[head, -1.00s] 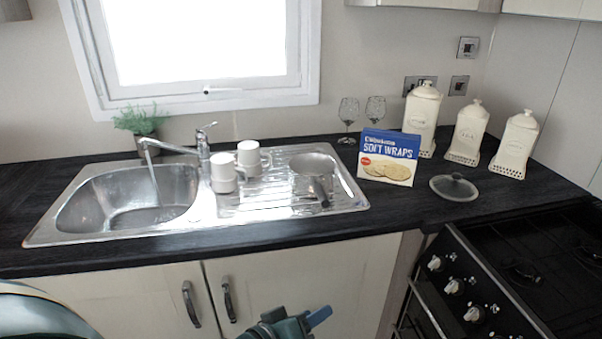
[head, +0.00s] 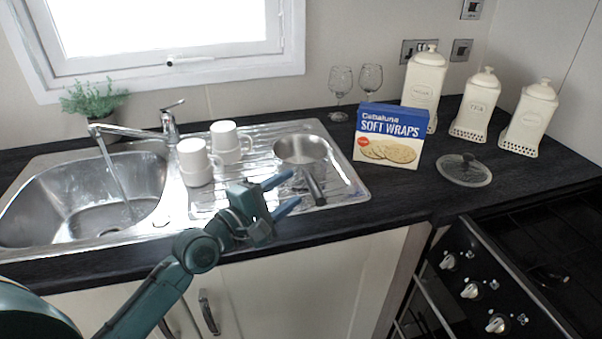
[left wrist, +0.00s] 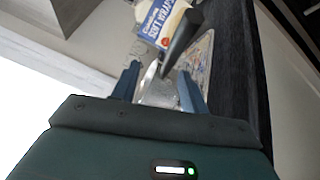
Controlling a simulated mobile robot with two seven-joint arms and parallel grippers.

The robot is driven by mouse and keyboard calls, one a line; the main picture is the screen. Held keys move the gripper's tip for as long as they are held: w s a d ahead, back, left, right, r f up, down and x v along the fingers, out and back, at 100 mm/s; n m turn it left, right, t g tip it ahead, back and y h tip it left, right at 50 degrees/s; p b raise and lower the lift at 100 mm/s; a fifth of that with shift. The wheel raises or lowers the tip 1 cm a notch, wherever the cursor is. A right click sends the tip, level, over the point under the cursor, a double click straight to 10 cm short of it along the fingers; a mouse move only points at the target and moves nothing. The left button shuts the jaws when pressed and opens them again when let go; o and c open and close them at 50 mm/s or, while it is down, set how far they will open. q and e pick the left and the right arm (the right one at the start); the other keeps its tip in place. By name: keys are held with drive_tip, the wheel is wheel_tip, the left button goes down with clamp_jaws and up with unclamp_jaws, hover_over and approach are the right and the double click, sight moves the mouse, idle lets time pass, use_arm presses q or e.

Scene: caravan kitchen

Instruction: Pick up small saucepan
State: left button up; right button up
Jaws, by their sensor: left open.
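The small saucepan (head: 303,152) is a steel pan standing on the sink's ribbed drainboard. Its dark handle (head: 314,187) points toward the front of the counter. My left gripper (head: 284,192) is open and empty just in front of the pan, its blue fingers pointing toward the handle. In the left wrist view the dark handle (left wrist: 182,40) shows just beyond the fingertips, with the steel pan (left wrist: 157,88) partly seen between the fingers. I cannot tell whether a finger touches the handle. My right gripper is not in view.
A soft wraps box (head: 388,138), two wine glasses (head: 341,90) and a glass lid (head: 464,171) are to the right. The tap (head: 140,133) runs into the sink bowl (head: 85,200). The stove (head: 545,265) is at the right.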

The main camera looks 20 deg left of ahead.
sight(307, 182)
use_arm(q)
drive_tip(key=shift+w+d+f, duration=0.1)
drive_tip(key=shift+w+f, duration=0.3)
drive_tip(key=shift+f, duration=0.45)
drive_tip(key=x, duration=0.6)
drive_tip(key=shift+w+d, duration=0.2)
drive_tip(key=shift+w, duration=0.15)
clamp_jaws()
drive_tip(key=shift+r+p, duration=0.15)
drive_tip(key=shift+p, duration=0.15)
